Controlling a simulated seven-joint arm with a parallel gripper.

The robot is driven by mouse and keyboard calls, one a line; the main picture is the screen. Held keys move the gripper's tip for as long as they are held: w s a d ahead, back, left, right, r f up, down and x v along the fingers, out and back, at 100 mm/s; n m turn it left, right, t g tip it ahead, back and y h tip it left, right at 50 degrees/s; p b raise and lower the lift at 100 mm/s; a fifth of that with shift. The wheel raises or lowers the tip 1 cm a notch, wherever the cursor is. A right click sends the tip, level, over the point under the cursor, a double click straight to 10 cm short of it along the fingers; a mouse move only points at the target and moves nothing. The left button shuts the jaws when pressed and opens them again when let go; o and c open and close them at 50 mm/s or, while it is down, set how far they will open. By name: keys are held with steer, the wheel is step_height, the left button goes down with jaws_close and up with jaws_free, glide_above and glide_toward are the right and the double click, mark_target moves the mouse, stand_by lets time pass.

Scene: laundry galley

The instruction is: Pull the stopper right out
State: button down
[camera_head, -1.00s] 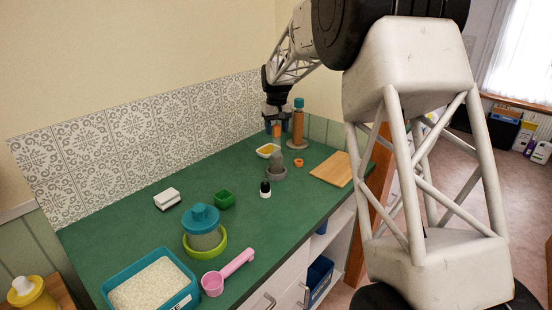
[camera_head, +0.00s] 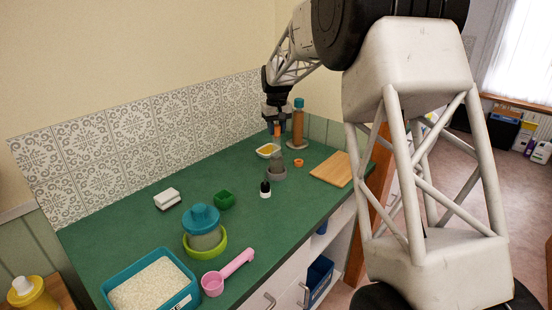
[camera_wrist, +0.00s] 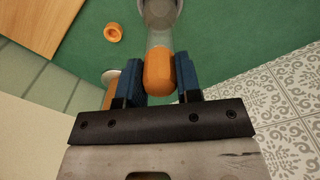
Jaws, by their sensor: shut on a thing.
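The orange stopper (camera_wrist: 158,72) is between my two blue fingertips in the wrist view. It also shows small in the head view (camera_head: 277,130). My gripper (camera_wrist: 159,82) is shut on it, one finger on each side; it also appears at the back of the counter in the head view (camera_head: 277,127). A pale translucent neck (camera_wrist: 160,39) meets the stopper's far end and runs toward a grey round body (camera_wrist: 160,10), cut off by the picture's top edge. I cannot tell how deep the stopper sits in the neck.
A tall brown cylinder with a blue top (camera_head: 298,122) stands close right of my gripper. A white dish with yellow contents (camera_head: 268,151), an orange ring (camera_head: 298,163) and a wooden board (camera_head: 332,169) are nearby. The tiled wall (camera_head: 150,145) is behind.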

mark_target(277, 125)
steer(key=shift+r, duration=0.95)
stand_by(1.1)
steer(key=shift+r, duration=2.05)
